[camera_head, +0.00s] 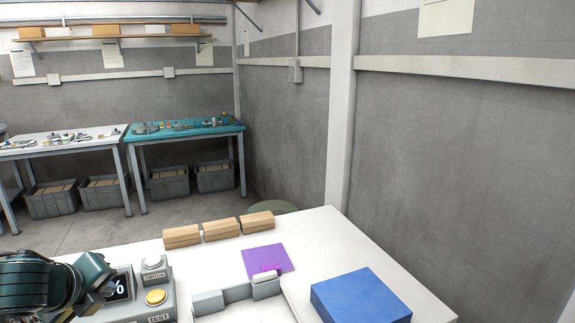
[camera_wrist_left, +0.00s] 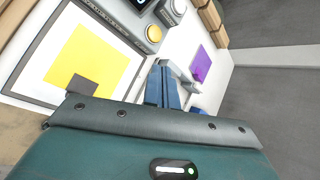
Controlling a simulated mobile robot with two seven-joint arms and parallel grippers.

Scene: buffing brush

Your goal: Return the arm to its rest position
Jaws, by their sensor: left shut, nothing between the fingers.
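My left arm (camera_head: 40,285), dark green, comes in at the lower left of the head view, beside the grey control box (camera_head: 155,297) with its display and buttons. In the left wrist view my left gripper (camera_wrist_left: 163,84) shows its two blue-grey fingers together, with nothing between them. The fingers are over the white table (camera_head: 325,240). My right gripper is in neither view.
Wooden blocks (camera_head: 221,229) line the table's back edge. A purple square (camera_head: 262,259), a grey holder (camera_head: 238,291) and a blue block (camera_head: 360,298) are on the table. The left wrist view shows a yellow square (camera_wrist_left: 92,52) partly under a dark piece (camera_wrist_left: 83,85).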

